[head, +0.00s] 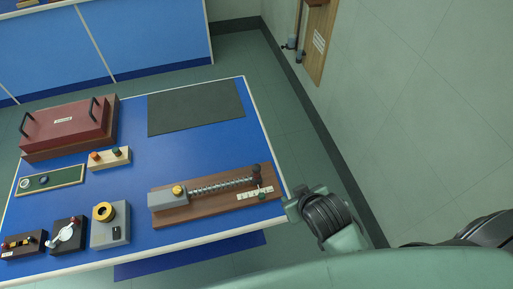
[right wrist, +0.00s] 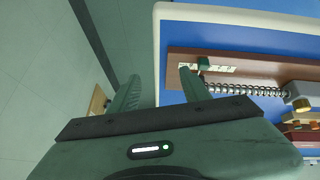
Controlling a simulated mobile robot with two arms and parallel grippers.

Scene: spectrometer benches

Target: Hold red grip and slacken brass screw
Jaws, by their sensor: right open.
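A wooden board (head: 205,208) lies near the front right edge of the blue bench. On it are a grey block (head: 168,200) with a brass screw (head: 178,191), a coil spring (head: 222,185), and a dark upright piece (head: 257,173) at the right end. I cannot make out a clearly red grip on this board. My right gripper (head: 290,206) is just beyond the board's right end. In the right wrist view its fingers (right wrist: 158,75) are apart and empty, with the right finger in front of the board's end (right wrist: 180,55). The brass screw (right wrist: 302,105) shows far right there. My left gripper is not in view.
A red case (head: 62,127) with black handles stands at the back left of the bench. Several small boxes, one with a yellow ring (head: 104,211), fill the front left. A dark mat (head: 195,107) lies bare at the back. A wall (head: 420,110) rises on the right.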

